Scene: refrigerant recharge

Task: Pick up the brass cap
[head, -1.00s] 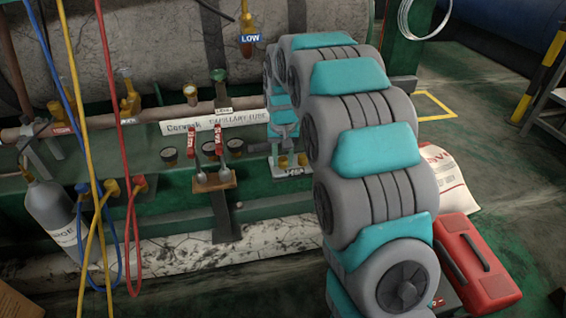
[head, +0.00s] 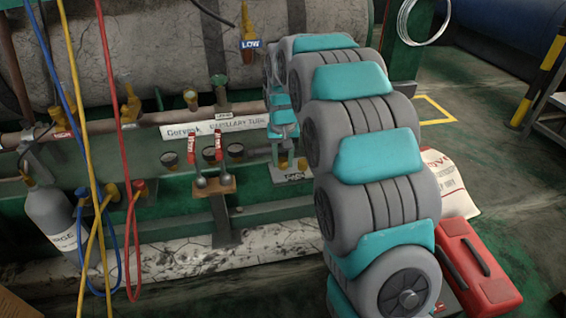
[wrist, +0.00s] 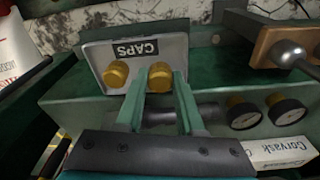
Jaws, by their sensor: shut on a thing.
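In the wrist view, two brass caps sit side by side at a grey tray (wrist: 172,52) labelled CAPS. My gripper (wrist: 160,80) has its two green fingers on either side of the right brass cap (wrist: 160,73) and is shut on it. The left brass cap (wrist: 116,74) is just outside the left finger. I cannot tell whether the held cap still touches the tray. In the head view, the tray (head: 294,177) shows small below my arm, and my fingertips are not clear there.
Gauges (wrist: 262,113) and a wooden block with a metal lever (wrist: 285,45) are right of the tray. In the head view, coloured hoses (head: 128,200) hang at left, beside a grey cylinder (head: 52,215). A red toolbox (head: 478,265) and white sack (head: 448,180) are at right.

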